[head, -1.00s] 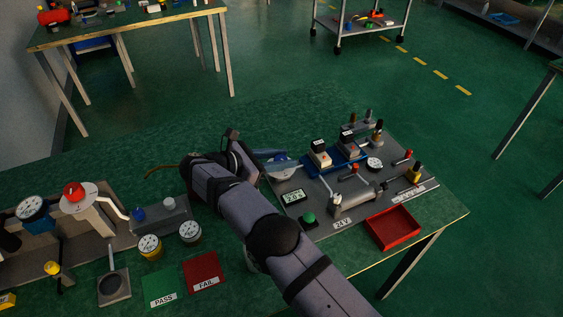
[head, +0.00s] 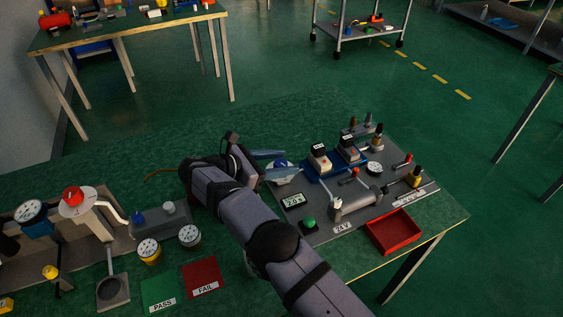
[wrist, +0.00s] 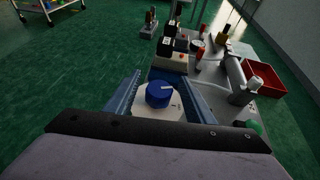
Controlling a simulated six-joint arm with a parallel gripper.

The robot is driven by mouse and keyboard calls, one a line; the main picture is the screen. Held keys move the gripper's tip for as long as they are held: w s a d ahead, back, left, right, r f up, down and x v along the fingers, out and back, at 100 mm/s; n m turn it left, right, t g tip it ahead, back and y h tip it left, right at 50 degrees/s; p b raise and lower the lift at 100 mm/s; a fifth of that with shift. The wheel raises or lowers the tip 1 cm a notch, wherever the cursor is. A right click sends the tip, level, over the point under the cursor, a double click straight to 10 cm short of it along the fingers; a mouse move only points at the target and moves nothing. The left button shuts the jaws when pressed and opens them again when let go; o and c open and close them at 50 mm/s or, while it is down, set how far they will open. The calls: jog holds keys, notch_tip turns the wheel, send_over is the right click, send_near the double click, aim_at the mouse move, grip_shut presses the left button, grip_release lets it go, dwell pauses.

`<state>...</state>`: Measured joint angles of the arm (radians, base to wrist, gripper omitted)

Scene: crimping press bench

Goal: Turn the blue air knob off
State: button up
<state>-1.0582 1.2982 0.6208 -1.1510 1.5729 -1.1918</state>
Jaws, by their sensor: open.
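The blue air knob (wrist: 158,94) is a round blue cap with a pale mark on its top. It sits on a whitish base plate (wrist: 150,114) in the wrist view. My gripper (wrist: 161,77) is open, with one blue-grey finger on each side of the knob. A gap shows between the knob and each finger. In the head view my gripper (head: 281,165) reaches in from the left at the far left of the grey panel, and the knob (head: 282,164) shows only in part between the fingers.
Switch boxes on a blue base (head: 340,161) stand just right of the fingers. A cylinder (head: 350,200), a green button (head: 309,222) and a small display (head: 292,201) are nearby. A red tray (head: 393,231) lies at the front right. Green bench top is bare behind the gripper.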

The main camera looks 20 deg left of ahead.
notch_tip(320, 180, up, 10)
jog(key=shift+r, duration=0.1)
dwell(0.4)
notch_tip(320, 180, up, 7)
jog(key=p, duration=0.5)
send_over(281, 162)
jog(key=s+a, duration=0.2)
jog(key=s+r+n+t+p, duration=0.1)
jog(key=s+n+t+p, duration=0.15)
jog(key=n+p, duration=0.2)
notch_tip(281, 162, down, 16)
jog(key=s+n+y+p, duration=0.1)
jog(key=s+y, duration=0.1)
jog(key=y, duration=0.4)
jog(key=shift+s+d+r+y, duration=0.2)
jog(key=shift+d+r+y, duration=0.1)
jog(key=shift+d, duration=0.15)
jog(key=shift+n, duration=0.25)
